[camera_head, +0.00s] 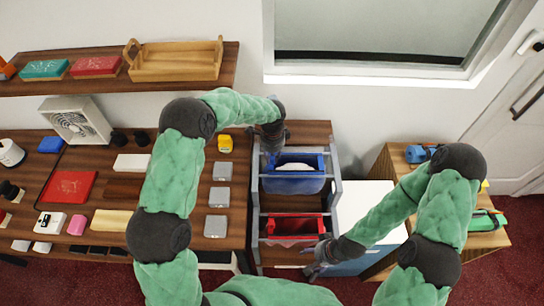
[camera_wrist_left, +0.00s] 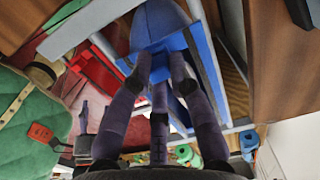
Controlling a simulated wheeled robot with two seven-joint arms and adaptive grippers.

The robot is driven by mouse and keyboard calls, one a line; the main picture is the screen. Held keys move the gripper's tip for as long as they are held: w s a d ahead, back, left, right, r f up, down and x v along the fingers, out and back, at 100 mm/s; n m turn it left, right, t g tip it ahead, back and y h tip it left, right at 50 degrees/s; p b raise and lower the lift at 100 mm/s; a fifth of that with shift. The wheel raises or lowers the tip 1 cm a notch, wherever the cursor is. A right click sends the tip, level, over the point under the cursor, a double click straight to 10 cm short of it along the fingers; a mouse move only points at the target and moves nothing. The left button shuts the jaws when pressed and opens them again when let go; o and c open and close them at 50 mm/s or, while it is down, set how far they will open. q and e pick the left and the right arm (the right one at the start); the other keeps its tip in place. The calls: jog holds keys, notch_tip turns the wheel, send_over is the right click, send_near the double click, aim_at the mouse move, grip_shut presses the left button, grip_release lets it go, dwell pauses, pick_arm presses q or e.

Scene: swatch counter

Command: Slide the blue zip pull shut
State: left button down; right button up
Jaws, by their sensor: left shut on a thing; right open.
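A blue bin-like pouch (camera_head: 293,184) with a pale opening hangs in the upper part of a grey-railed rack. My left gripper (camera_head: 271,146) reaches down to its back left corner. In the left wrist view my left gripper (camera_wrist_left: 162,62) has its fingers closed in against the blue material (camera_wrist_left: 158,22). The blue zip pull is hidden between the fingertips and cannot be made out separately. A red pouch (camera_head: 294,227) hangs in the rack in front of the blue one. My right gripper (camera_head: 317,262) is open and empty by the rack's front right corner.
Grey rails (camera_head: 335,165) flank the pouches. A wooden counter (camera_head: 120,215) with swatches and small boxes stands at left. A white-topped cabinet (camera_head: 368,200) is at right, beside a wooden side table (camera_head: 398,165). A shelf (camera_head: 105,82) with a wooden tray is above left.

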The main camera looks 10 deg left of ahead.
aim_at(319, 163)
pick_arm(q)
jog(key=d, duration=0.5)
jog(key=w+d, duration=0.1)
jog(key=d, duration=0.5)
jog(key=w+d, duration=0.1)
jog(key=d, duration=0.5)
jog(key=shift+w+d+f+b, duration=0.1)
jog(key=shift+w+d+b, duration=0.05)
jog(key=shift+w+b, duration=0.15)
jog(key=shift+d, duration=0.15)
jog(key=c, duration=1.2)
grip_release()
jog(key=shift+d, duration=0.1)
jog(key=shift+c, duration=0.2)
jog(key=shift+o, duration=0.6)
jog(key=shift+d, duration=0.15)
jog(key=shift+r, duration=0.3)
notch_tip(319, 163, up, 12)
jog(key=shift+f, duration=0.2)
